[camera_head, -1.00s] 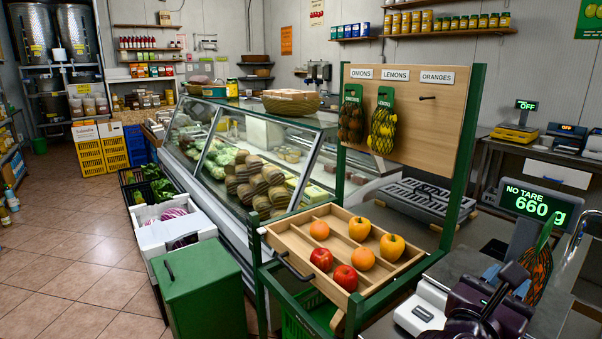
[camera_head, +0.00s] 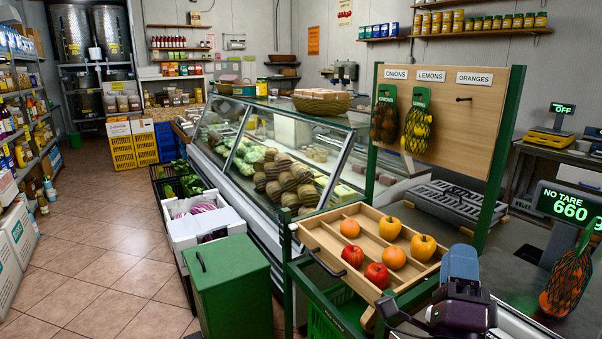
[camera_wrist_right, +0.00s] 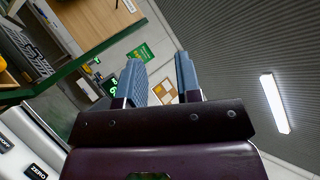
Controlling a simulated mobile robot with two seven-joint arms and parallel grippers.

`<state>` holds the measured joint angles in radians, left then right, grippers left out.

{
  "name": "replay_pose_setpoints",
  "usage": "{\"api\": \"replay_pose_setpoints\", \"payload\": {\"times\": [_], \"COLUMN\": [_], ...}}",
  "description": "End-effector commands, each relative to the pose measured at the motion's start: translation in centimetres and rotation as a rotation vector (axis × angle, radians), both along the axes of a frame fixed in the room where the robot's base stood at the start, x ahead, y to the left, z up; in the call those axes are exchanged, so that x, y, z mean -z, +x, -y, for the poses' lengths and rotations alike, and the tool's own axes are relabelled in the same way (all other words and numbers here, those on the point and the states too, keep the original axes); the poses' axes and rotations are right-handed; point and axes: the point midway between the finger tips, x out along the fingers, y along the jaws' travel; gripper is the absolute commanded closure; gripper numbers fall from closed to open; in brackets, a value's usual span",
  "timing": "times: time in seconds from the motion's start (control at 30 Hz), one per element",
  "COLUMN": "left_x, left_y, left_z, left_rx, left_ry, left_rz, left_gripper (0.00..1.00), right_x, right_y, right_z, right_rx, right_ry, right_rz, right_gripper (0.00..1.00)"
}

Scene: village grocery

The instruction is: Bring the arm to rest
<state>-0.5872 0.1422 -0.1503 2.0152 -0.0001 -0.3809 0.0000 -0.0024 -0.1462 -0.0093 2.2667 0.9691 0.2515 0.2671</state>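My right gripper (camera_head: 460,262) is at the lower right of the head view, its blue-grey fingers pointing up, in front of the slanted wooden tray. In the right wrist view the two fingers (camera_wrist_right: 161,80) stand apart with nothing between them, so it is open and empty. A net bag of oranges (camera_head: 566,286) is at the far right, by the scale display (camera_head: 567,205) that reads "NO TARE 660". My left gripper is not in view.
The wooden tray (camera_head: 330,248) with apples, oranges and yellow peppers is close to my right gripper. A board (camera_head: 440,110) holds two hanging net bags. A green bin (camera_head: 230,290) and glass counter (camera_head: 280,150) stand left. Tiled floor is clear farther left.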

Motion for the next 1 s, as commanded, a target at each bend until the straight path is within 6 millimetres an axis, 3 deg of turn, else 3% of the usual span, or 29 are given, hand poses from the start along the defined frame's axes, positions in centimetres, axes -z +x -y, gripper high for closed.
{"api": "replay_pose_setpoints", "payload": {"times": [0.17, 0.3, 0.47, 0.6, 0.7, 0.8, 0.9, 1.0], "left_x": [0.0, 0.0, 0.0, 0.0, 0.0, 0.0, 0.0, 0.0], "left_y": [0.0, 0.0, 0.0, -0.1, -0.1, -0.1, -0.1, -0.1], "left_z": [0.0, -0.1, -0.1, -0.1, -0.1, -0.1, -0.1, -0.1], "left_rx": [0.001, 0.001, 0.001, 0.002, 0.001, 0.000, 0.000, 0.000], "left_ry": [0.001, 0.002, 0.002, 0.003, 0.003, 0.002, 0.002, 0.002], "left_rz": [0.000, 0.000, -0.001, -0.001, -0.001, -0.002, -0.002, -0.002], "left_gripper": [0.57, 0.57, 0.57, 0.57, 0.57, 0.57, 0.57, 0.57], "right_x": [7.7, 16.0, 25.4, 32.6, 36.5, 39.0, 40.2, 40.8], "right_y": [1.8, 1.4, -1.5, -6.0, -9.7, -13.2, -15.6, -16.8], "right_z": [-3.4, -4.5, -3.8, -2.2, -0.9, 0.0, 0.6, 0.9], "right_rx": [0.033, 0.032, 0.001, -0.048, -0.083, -0.129, -0.159, -0.171], "right_ry": [-0.486, -0.855, -1.194, -1.414, -1.515, -1.551, -1.563, -1.564], "right_rz": [-0.328, -0.598, -0.871, -1.072, -1.173, -1.234, -1.274, -1.296], "right_gripper": [0.68, 0.68, 0.68, 0.68, 0.68, 0.68, 0.68, 0.68]}}
